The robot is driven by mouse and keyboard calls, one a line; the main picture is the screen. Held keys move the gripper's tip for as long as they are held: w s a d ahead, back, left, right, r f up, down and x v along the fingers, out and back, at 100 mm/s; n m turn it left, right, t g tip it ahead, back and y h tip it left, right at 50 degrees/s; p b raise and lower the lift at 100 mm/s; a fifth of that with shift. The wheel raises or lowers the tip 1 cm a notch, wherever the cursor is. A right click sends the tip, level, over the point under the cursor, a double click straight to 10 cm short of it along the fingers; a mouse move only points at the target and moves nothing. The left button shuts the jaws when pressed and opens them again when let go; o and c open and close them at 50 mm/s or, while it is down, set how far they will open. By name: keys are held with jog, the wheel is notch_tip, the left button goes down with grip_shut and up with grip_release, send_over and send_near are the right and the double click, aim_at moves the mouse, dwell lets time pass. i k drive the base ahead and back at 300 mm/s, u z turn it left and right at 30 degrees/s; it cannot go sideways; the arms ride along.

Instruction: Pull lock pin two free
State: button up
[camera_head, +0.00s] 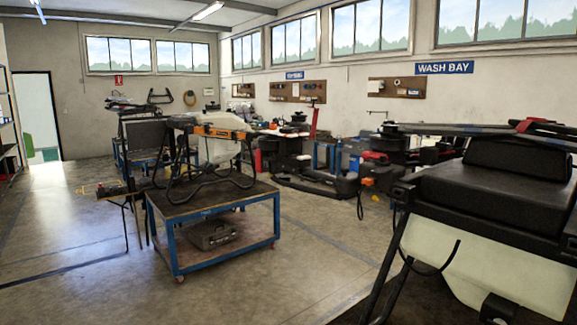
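A large spray drone fills the right foreground, with a black body (485,198), a white tank (485,262) below it and dark legs. Folded dark arms (470,130) and a red part (540,127) lie across its top. A small orange part (367,182) shows at its left side. I cannot make out any lock pin, and cannot tell which part is lock pin two. The drone's right side is cut off by the picture edge. My gripper is not in view.
A blue-framed cart (212,262) at centre left carries a white tank (222,148) with an orange band and a black frame. A grey case (212,235) sits on its lower shelf. More drone equipment (300,160) stands behind. The floor (80,270) at the left is clear.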

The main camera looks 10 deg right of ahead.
aim_at(345, 171)
jog(key=u, duration=0.5)
jog(key=i, duration=0.75)
jog(key=u, duration=0.8)
jog(key=i, duration=0.9)
jog(key=z, duration=0.5)
jog(key=i, duration=0.95)
jog(key=z, duration=0.7)
